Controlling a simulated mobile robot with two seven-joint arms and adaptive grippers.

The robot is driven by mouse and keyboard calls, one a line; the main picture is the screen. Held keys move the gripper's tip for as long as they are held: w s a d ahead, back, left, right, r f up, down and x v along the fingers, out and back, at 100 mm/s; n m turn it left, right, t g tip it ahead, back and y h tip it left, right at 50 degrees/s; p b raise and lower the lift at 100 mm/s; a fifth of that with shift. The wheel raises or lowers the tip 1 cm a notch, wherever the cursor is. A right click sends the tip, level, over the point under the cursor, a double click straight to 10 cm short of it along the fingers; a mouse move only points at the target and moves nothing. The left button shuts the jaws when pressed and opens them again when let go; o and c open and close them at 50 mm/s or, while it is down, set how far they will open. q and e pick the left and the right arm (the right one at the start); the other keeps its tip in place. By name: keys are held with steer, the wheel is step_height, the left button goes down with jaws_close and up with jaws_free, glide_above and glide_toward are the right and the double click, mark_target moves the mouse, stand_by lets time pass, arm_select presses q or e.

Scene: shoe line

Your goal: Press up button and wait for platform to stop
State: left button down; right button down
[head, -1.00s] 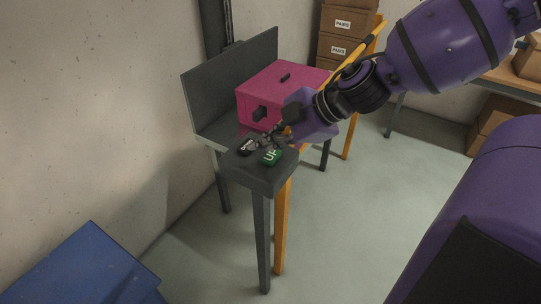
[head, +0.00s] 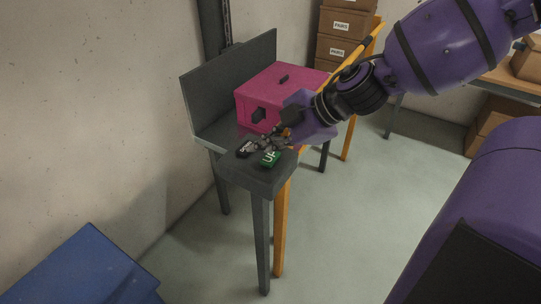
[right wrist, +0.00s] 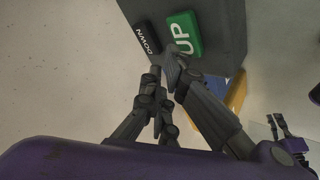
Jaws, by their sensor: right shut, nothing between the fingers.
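The green UP button (head: 269,159) and the black DOWN button (head: 246,149) sit side by side on a dark grey control stand (head: 262,181). Both show in the right wrist view, UP (right wrist: 184,34) and DOWN (right wrist: 146,38). My right gripper (right wrist: 167,66) is shut and empty, its fingertips at the near edge of the UP button, partly covering it in the head view. I cannot tell whether they touch or press it. The grey platform (head: 212,130) with a back panel stands behind the stand and bears a magenta box (head: 262,97).
A yellow rail and legs (head: 281,230) stand beside the platform. Stacked cardboard boxes (head: 340,48) are at the back, a table with boxes (head: 511,80) at the right. A blue object (head: 85,265) is at the lower left.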

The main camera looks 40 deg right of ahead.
stand_by(0.4)
arm_select(q)
steer(key=shift+s+f, duration=0.15)
steer(key=shift+f, duration=0.05)
arm_select(e)
steer(key=shift+f, duration=0.45)
